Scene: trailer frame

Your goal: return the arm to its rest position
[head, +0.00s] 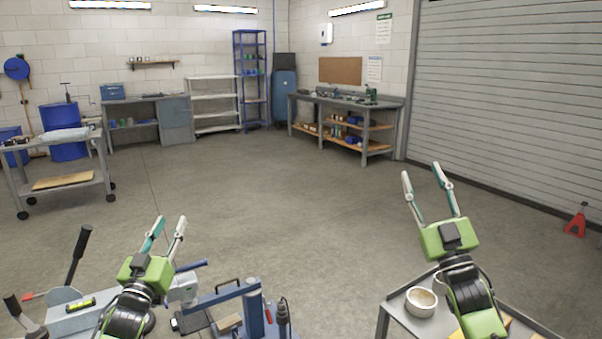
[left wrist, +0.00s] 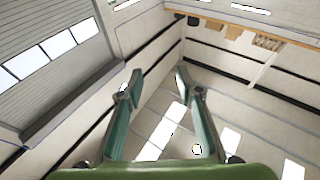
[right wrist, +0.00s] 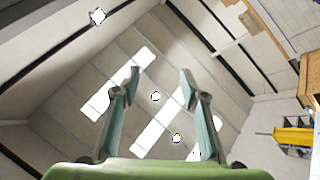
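My left gripper (head: 168,232) is raised at the lower left of the head view, its two fingers apart and nothing between them. In the left wrist view its fingers (left wrist: 160,85) are spread against the walls and ceiling. My right gripper (head: 427,180) is raised at the right of the head view, fingers apart and empty. In the right wrist view its fingers (right wrist: 160,85) point at the ceiling and lights. Both grippers are clear of all objects.
Below my left arm are a blue frame (head: 254,310) and a level (head: 80,304). A grey cart (head: 397,306) with a white bowl (head: 421,301) stands below my right arm. A workbench (head: 345,110) is at the back. A red jack stand (head: 576,222) is far right. The middle floor is clear.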

